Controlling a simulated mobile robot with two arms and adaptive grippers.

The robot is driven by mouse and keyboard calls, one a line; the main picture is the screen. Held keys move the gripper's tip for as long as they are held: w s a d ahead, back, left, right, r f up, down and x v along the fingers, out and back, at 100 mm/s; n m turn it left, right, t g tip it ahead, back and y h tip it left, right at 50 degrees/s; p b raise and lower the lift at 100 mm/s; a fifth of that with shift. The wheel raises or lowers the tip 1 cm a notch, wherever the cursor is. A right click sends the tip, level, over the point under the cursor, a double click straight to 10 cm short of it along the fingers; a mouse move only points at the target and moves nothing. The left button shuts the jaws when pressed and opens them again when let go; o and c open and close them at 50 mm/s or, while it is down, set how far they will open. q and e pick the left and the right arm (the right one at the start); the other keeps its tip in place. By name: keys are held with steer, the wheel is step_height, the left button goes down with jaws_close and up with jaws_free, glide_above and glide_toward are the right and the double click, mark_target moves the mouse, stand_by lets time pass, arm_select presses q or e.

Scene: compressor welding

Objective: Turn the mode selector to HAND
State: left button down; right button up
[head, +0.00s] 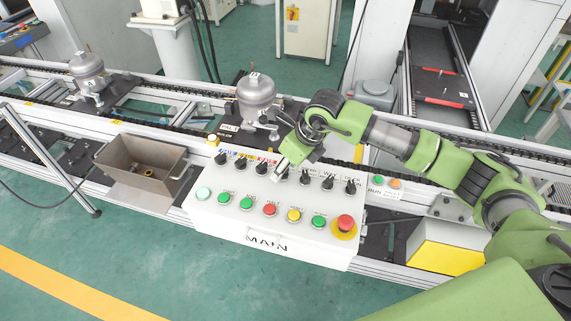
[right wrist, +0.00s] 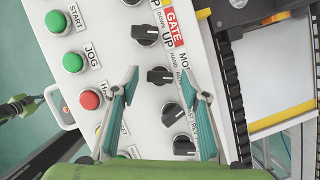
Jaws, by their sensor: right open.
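The mode selector is a black knob (right wrist: 160,75) on the white control panel (head: 272,226). In the right wrist view its HAND and AUTO labels lie on its right side, and the knob handle lies roughly crosswise in the picture. My right gripper (right wrist: 157,78) is open, its two fingertips on either side of this knob; I cannot tell whether they touch it. In the head view my right gripper (head: 284,168) is over the row of selectors and hides part of it. My left gripper is not in the head view.
The GATE selector (right wrist: 145,33) is beside the mode knob, and more selectors (right wrist: 172,115) lie between my fingers. Coloured push buttons and a red emergency stop (head: 345,223) line the panel's front. A metal bin (head: 140,172) is at left. A compressor (head: 256,92) stands behind the panel.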

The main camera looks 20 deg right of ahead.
steer(key=c, duration=1.1)
steer(key=shift+w+d+f+n+b, duration=0.15)
steer(key=shift+n+b, duration=0.25)
steer(key=shift+b, duration=0.4)
steer(key=n+b, duration=0.2)
steer(key=b, duration=0.1)
steer(key=n+g+y+b, duration=0.1)
steer(key=n+b, duration=0.1)
steer(key=b, duration=0.1)
steer(key=shift+f+n+y, duration=0.1)
steer(key=shift+n+y, duration=0.2)
steer(key=shift+w+r+n+g+b, duration=0.15)
steer(key=shift+n+g+b, duration=0.25)
steer(key=shift+n+b, duration=0.45)
steer(key=shift+r+n+g+b, duration=0.1)
steer(key=shift+n+g+b, duration=0.4)
steer(key=shift+n, duration=0.45)
steer(key=shift+y, duration=0.3)
steer(key=o, duration=1.1)
steer(key=v, duration=1.2)
